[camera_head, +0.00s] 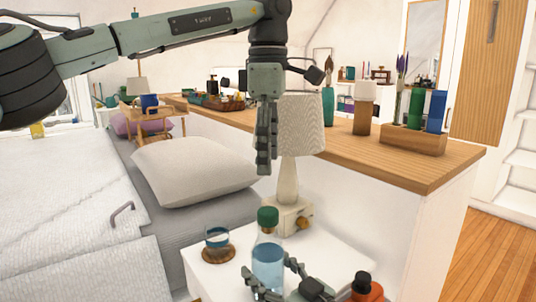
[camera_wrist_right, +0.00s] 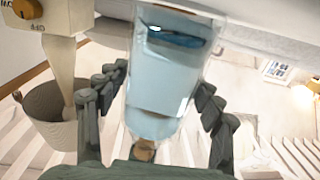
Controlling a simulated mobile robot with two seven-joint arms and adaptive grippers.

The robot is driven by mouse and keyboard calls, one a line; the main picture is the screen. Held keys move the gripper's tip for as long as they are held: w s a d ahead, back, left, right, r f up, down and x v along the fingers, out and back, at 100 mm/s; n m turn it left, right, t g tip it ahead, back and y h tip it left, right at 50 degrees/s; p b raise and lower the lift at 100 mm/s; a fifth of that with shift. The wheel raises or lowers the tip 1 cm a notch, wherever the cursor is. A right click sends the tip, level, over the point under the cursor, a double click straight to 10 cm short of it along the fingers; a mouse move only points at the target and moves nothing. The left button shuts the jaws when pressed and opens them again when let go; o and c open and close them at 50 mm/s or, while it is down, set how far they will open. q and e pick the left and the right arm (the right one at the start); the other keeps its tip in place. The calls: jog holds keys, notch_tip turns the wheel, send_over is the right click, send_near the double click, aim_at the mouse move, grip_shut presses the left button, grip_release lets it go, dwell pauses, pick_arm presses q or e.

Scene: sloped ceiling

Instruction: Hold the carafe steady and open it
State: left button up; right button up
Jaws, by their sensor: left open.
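The carafe (camera_head: 267,262) is clear with blue liquid and a green cap (camera_head: 268,217), and it stands upright on the white bedside table (camera_head: 232,285). It fills the middle of the right wrist view (camera_wrist_right: 165,75). My right gripper (camera_head: 268,270) is low at the carafe's body, one finger on each side. In the right wrist view (camera_wrist_right: 160,92) a gap shows at the left finger; contact at the right finger is unclear. My left gripper (camera_head: 265,168) points down above the cap, in front of the lamp, apart from the carafe, open and empty.
A lamp (camera_head: 288,180) stands behind the carafe. A blue glass (camera_head: 217,240) on a round wooden coaster (camera_head: 218,255) is to its left. An orange bottle with a black cap (camera_head: 367,288) is at the lower right, close to my right gripper. The bed (camera_head: 70,210) is left.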

jog(key=shift+o, duration=1.4)
